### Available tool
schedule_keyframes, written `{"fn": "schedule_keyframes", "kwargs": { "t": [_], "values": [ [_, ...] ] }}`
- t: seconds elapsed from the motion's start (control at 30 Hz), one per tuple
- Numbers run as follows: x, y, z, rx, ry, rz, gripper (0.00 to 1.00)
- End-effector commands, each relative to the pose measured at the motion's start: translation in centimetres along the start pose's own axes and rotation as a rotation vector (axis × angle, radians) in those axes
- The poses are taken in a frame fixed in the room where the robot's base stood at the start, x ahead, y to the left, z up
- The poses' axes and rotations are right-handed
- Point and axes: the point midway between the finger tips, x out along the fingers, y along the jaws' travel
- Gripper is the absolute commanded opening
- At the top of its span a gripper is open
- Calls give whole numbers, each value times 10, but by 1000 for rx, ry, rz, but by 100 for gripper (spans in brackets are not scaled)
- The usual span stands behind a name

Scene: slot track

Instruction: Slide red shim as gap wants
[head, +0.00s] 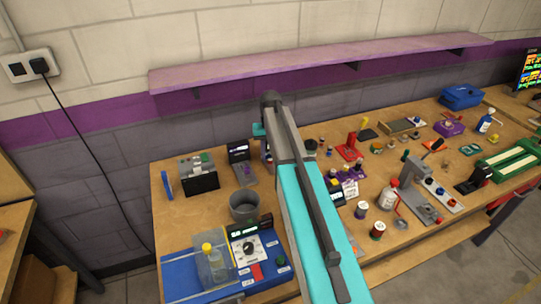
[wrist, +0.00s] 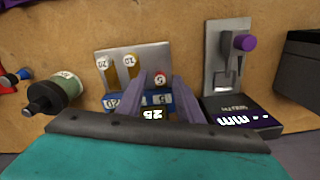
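A grey slotted plate (wrist: 150,55) lies on the bench in the wrist view. It carries two yellow pieces with round white tops marked 20, a left one (wrist: 102,64) and a right one (wrist: 129,61). A red-rimmed knob marked 5 (wrist: 160,79), apparently the red shim, stands right of them. My gripper (wrist: 160,82) has its two purple fingers apart, one on each side of this knob; contact cannot be told. A blue block (wrist: 124,101) with number labels and a small display (wrist: 152,114) reading 25 sits in front, partly hidden. In the head view my arm hides most of this.
A grey plate with a purple-knobbed lever (wrist: 242,43) and a dark box reading mm (wrist: 240,116) stand close on the right. A green and black cylinder (wrist: 58,92) lies left. A grey cup (head: 244,207) stands left of my arm on the crowded bench.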

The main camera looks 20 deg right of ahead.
Motion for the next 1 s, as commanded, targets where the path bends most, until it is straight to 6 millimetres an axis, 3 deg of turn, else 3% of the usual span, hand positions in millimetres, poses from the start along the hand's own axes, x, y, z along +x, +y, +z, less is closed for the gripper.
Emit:
{"fn": "schedule_keyframes", "kwargs": {
  "t": [0.4, 0.6, 1.0],
  "values": [
    [4, -1, 0, -1, 1, 0, 33],
    [4, -1, 0, -1, 1, 0, 0],
    [4, 0, 7, -2, 1, 0, 0]
  ]
}}
